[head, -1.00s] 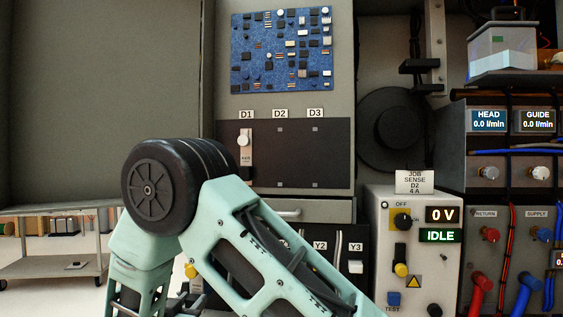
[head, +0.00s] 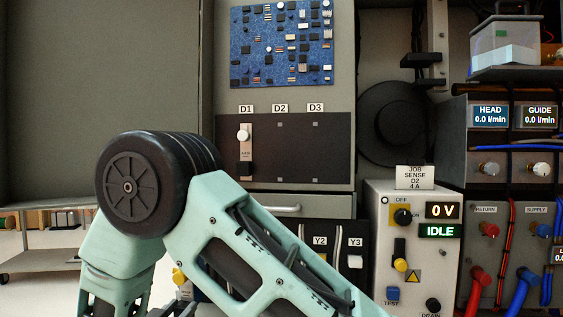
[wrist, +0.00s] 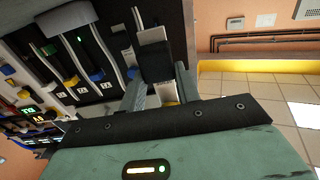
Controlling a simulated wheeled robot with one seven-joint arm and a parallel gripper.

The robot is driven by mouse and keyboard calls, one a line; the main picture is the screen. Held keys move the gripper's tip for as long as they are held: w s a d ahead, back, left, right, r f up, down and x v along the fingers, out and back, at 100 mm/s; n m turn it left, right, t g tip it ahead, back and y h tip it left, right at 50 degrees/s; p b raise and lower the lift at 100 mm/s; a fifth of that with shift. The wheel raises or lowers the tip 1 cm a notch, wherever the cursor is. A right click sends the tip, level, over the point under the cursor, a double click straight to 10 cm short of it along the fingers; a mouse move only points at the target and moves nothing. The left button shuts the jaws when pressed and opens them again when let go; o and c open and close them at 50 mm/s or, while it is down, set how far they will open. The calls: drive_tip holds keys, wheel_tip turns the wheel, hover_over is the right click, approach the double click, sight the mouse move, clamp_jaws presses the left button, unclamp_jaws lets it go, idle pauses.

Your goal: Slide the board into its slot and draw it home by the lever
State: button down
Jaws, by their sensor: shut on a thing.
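In the wrist view, my gripper (wrist: 160,90) is shut on a dark block-shaped part, seemingly the board (wrist: 155,62). The part has a pale end and a bit of yellow low between the fingers. It is beside a dark panel with pale strips; I cannot tell whether it touches or enters a slot. In the head view my arm hides the gripper and the held part. The upper slot panel (head: 297,157) is labelled D1, D2 and D3. D1 holds a pale-faced unit (head: 246,153) with a white knob and a black block; D2 and D3 look blank.
A lower rack shows Y2 (head: 320,253) and Y3 (head: 355,262). A blue circuit board (head: 282,42) is on the upper panel. The supply box (head: 412,280) reads 0 V and IDLE. A cart (head: 45,260) stands at left. Open tiled floor (wrist: 260,90) shows in the wrist view.

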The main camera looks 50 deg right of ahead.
drive_tip(key=shift+a, duration=0.1)
drive_tip(key=v, duration=0.8)
drive_tip(key=shift+p, duration=0.45)
